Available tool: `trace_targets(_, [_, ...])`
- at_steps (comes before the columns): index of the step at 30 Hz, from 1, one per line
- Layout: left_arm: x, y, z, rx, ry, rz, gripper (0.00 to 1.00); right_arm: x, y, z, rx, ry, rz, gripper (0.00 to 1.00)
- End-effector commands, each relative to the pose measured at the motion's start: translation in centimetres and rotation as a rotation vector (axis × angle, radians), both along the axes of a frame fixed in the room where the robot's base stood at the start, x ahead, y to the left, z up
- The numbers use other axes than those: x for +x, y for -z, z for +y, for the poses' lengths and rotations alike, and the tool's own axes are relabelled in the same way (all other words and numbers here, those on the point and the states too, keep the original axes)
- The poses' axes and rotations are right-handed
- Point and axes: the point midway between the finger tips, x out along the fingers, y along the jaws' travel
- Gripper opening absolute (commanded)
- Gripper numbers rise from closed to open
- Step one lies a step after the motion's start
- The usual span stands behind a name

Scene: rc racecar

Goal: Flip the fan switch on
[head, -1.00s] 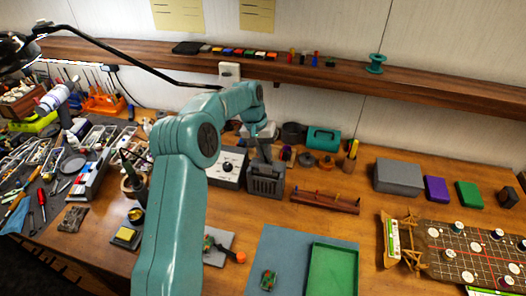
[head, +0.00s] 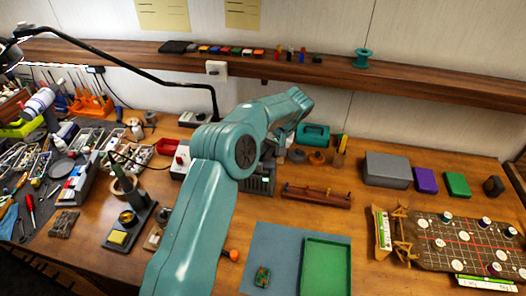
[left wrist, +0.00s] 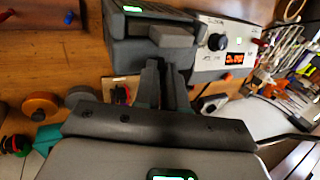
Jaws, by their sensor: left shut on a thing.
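The fan (head: 262,184) is a dark grey box with a grilled front on the bench, partly hidden behind my left arm. Green shows on its front. In the left wrist view the fan (left wrist: 148,58) has a small lit green patch, and a lighter grey block (left wrist: 172,37) sits at its near edge. My left gripper (left wrist: 167,68) has its dark fingers close together, shut at this grey block; the exact contact is hard to see. In the head view the left gripper (head: 287,136) is mostly hidden behind my arm, above the fan. My right gripper is not in view.
A power supply (left wrist: 225,45) with a black knob and orange display stands beside the fan. A wooden rack (head: 317,197), a teal box (head: 313,134) and a blue mat (head: 262,238) with a green tray (head: 326,268) lie to the right. A shelf (head: 400,82) runs behind.

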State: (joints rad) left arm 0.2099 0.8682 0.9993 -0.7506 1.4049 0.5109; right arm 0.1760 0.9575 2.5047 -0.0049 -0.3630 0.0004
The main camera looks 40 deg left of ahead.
Motion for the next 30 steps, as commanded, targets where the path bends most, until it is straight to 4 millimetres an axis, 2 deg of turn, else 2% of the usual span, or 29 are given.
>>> trace_targets(15, [-0.1,0.3,-0.1,0.014,-0.001,0.017,0.0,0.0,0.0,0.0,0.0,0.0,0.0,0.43])
trace_targets(16, [-0.1,0.3,-0.1,0.014,-0.001,0.017,0.17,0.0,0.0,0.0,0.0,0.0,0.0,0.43])
trace_targets(17, [-0.1,0.3,-0.1,0.014,-0.001,0.017,0.21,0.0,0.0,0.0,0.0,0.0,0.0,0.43])
trace_targets(26, [0.0,0.1,-0.1,0.015,-0.001,0.013,0.21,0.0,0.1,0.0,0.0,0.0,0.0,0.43])
trace_targets(30, [0.4,-1.2,-0.6,0.017,0.0,0.009,0.21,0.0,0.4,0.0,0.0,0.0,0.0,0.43])
